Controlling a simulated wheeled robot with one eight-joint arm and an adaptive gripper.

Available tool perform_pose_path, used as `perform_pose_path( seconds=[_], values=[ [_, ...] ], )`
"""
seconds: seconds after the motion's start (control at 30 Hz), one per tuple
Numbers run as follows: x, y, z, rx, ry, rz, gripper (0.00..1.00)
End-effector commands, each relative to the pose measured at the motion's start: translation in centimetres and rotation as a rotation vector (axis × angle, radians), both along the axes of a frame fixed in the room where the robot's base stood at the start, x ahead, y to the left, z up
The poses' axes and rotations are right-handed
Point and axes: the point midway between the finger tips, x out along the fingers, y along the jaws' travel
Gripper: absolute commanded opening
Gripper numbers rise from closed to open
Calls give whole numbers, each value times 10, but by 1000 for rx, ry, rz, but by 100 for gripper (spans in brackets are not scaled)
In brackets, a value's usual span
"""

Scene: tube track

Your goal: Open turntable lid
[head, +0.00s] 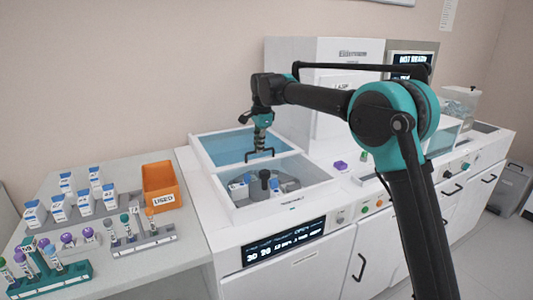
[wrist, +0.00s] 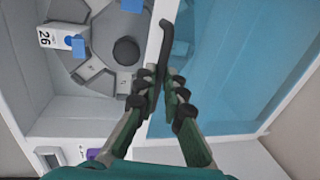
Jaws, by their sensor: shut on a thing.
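The turntable lid (head: 222,146) is a see-through blue panel over the back part of the white housing. It fills the right side of the wrist view (wrist: 235,75). My gripper (head: 259,148) is shut on the lid's dark bar handle (wrist: 167,45), at the lid's near edge; the fingers (wrist: 160,85) close around the bar. The grey turntable (head: 282,190) with its dark centre knob shows uncovered in the front opening. In the wrist view it is at the upper left, with a white box marked 26 (wrist: 62,37) and blue pieces on it.
A side table at left holds an orange bin marked USED (head: 160,187), several blue-and-white boxes, and tube racks (head: 145,243). A tall white machine (head: 300,85) stands behind the housing. A purple item (head: 340,166) lies on the counter to the right. A display (head: 285,245) is on the front.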

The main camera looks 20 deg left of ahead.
Motion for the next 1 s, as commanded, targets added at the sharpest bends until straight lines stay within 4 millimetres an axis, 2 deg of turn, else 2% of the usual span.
perform_pose_path(
  seconds=[0.1, 0.3, 0.77, 0.8, 0.93, 1.0],
  values=[
    [11, 13, 0, 0, 0, 0, 0],
    [20, 24, 0, 0, 0, 0, 0],
    [23, 27, 0, 0, 0, 0, 0],
    [23, 27, 0, 0, 0, 0, 13],
    [23, 27, 0, 0, 0, 0, 29],
    [23, 27, 0, 0, 0, 0, 31]
  ],
)
